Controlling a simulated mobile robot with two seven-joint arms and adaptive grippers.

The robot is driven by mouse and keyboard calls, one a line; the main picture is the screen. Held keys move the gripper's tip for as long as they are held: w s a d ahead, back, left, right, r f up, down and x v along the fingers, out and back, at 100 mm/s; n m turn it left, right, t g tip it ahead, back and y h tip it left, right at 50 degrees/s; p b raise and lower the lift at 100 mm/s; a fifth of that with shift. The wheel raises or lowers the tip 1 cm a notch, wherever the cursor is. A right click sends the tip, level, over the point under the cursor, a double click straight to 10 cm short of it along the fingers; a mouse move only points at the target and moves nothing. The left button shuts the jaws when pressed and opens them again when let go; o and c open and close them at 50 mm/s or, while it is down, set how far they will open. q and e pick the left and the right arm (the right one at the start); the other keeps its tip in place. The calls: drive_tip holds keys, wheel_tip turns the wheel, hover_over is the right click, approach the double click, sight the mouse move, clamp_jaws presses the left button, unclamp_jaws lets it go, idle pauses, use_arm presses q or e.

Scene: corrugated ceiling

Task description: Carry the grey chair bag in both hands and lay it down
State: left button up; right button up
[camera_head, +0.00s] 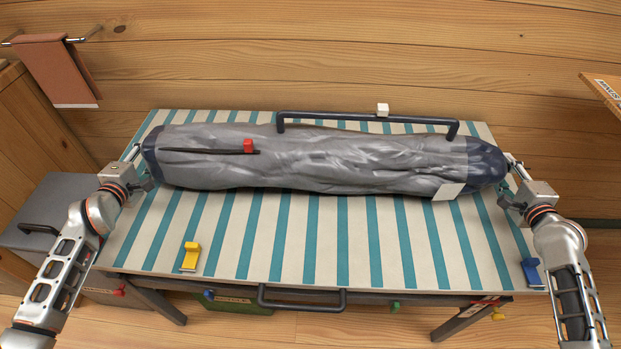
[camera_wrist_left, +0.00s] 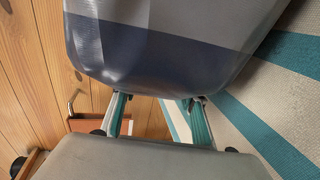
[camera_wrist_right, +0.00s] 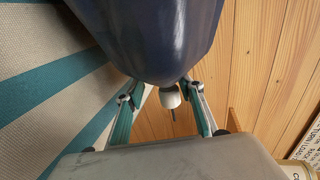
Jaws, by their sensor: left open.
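The grey chair bag (camera_head: 320,160) lies lengthwise across the striped table (camera_head: 300,230), with dark blue ends. My left gripper (camera_head: 143,172) is at its left end, jaws open. In the left wrist view the bag's blue end (camera_wrist_left: 160,60) is just ahead of the spread fingers (camera_wrist_left: 158,112); I cannot tell whether they touch it. My right gripper (camera_head: 510,183) is at the bag's right end. In the right wrist view its fingers (camera_wrist_right: 158,105) are spread, with the tapered blue end (camera_wrist_right: 150,40) and a small white cord stop (camera_wrist_right: 170,97) before and between them.
A dark handle bar (camera_head: 365,118) runs along the table's back edge, behind the bag. A yellow clip (camera_head: 191,256) and a blue clip (camera_head: 532,271) sit near the front corners. The striped front is otherwise clear. A towel (camera_head: 56,70) hangs at left.

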use_arm(q)
drive_tip(key=shift+a, duration=1.2)
use_arm(e)
drive_tip(key=shift+d, duration=1.2)
use_arm(q)
drive_tip(key=o, duration=0.5)
drive_tip(key=shift+a, duration=0.3)
use_arm(e)
drive_tip(key=shift+d, duration=0.3)
drive_tip(key=o, duration=0.5)
use_arm(q)
drive_tip(key=shift+s, duration=0.1)
use_arm(e)
drive_tip(key=shift+s, duration=0.5)
use_arm(q)
drive_tip(key=v, duration=1.2)
use_arm(e)
drive_tip(key=v, duration=1.1)
drive_tip(key=shift+r, duration=0.1)
